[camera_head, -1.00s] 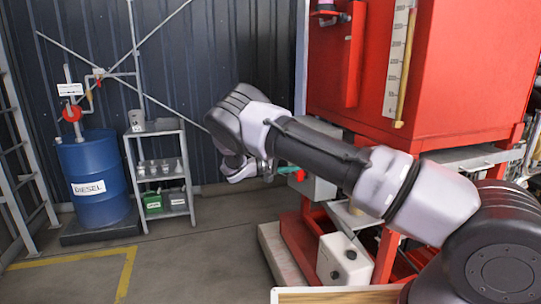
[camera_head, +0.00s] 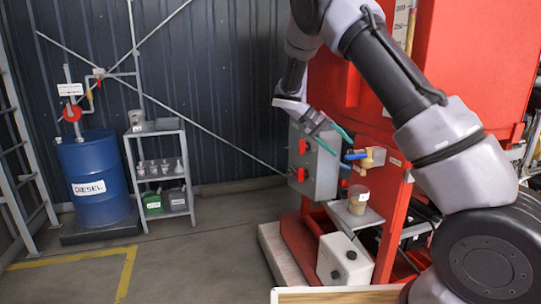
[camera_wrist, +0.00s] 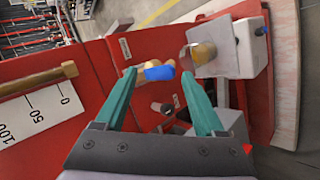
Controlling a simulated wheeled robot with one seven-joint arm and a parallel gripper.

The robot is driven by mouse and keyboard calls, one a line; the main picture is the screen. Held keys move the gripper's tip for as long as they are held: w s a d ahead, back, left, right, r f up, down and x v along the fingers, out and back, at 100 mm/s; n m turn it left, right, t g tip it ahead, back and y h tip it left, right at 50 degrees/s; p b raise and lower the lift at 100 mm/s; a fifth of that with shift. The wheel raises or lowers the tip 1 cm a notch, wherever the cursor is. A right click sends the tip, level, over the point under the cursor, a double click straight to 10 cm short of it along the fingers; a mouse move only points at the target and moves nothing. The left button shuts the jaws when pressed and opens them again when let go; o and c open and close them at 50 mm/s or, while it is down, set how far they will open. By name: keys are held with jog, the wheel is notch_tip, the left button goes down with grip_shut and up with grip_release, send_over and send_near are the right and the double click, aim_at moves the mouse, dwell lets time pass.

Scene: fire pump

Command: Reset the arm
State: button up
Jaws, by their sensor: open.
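My gripper (camera_head: 335,140) is open and empty, with two teal fingers. It is raised in front of the red tank, above and left of a brass valve with a blue handle (camera_head: 356,155). In the wrist view my gripper (camera_wrist: 160,100) shows its fingers spread, with the blue handle (camera_wrist: 159,73) beyond and between the fingertips. No contact with the valve is visible. My arm bends up past the top of the head view and hides part of the tank.
A cup (camera_head: 358,200) of brownish liquid stands on a small shelf below the valve. A grey box (camera_head: 318,165) with red handles is left of it. A white container (camera_head: 344,262) sits lower. A blue diesel drum (camera_head: 92,180) and shelf rack (camera_head: 160,170) stand left. The floor between is clear.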

jog(key=s+d+r+m+t+y, duration=0.15)
jog(key=s+d+r+y, duration=0.25)
jog(key=s+r+y, duration=0.75)
jog(key=s+a+r+t, duration=0.1)
jog(key=s+r+t, duration=0.2)
jog(key=s, duration=0.6)
jog(key=s+r+t, duration=0.3)
jog(key=s+r, duration=0.1)
jog(key=s, duration=0.5)
jog(key=shift+s+a+r, duration=0.2)
jog(key=shift+s+a, duration=0.2)
